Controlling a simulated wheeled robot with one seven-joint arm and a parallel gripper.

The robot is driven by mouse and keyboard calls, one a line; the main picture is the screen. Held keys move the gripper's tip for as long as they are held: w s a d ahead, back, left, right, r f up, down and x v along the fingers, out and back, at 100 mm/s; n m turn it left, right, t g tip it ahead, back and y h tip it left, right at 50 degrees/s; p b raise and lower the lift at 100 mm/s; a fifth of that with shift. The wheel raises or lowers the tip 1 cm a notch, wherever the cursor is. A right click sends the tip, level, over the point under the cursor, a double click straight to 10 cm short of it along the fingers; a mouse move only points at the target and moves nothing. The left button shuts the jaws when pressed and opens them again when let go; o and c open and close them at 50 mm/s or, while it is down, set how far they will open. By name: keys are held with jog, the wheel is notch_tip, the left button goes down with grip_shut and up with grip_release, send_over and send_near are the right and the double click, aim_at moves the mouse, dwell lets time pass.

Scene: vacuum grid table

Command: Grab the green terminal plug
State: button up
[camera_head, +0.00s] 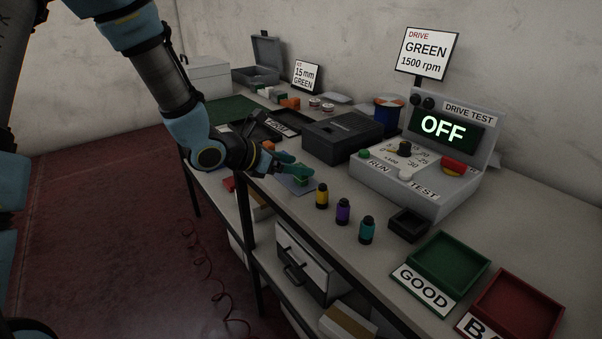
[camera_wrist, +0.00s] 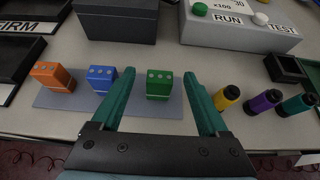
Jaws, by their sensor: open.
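The green terminal plug (camera_wrist: 158,86) is a small block with light dots on its top and a pale stripe on its side. It stands upright on a blue-grey mat (camera_wrist: 62,98), between a blue plug (camera_wrist: 101,79) on its left and the mat's right end. My gripper (camera_wrist: 160,92) is open, its two teal fingers on either side of the green plug with gaps to both. In the head view my gripper (camera_head: 290,164) is over the mat (camera_head: 296,186) at the table's front edge, and the arm hides part of the plugs.
An orange plug (camera_wrist: 52,77) stands at the mat's left end. Yellow (camera_head: 321,196), purple (camera_head: 343,211) and teal (camera_head: 367,230) cylinders stand to the right. A dark box (camera_head: 341,137) and the drive test unit (camera_head: 414,172) stand behind. GOOD tray (camera_head: 447,264) is far right.

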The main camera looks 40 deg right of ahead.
aim_at(310, 179)
jog(key=shift+p+x, duration=1.05)
jog(key=shift+x, duration=1.65)
jog(key=shift+f, duration=0.1)
grip_shut()
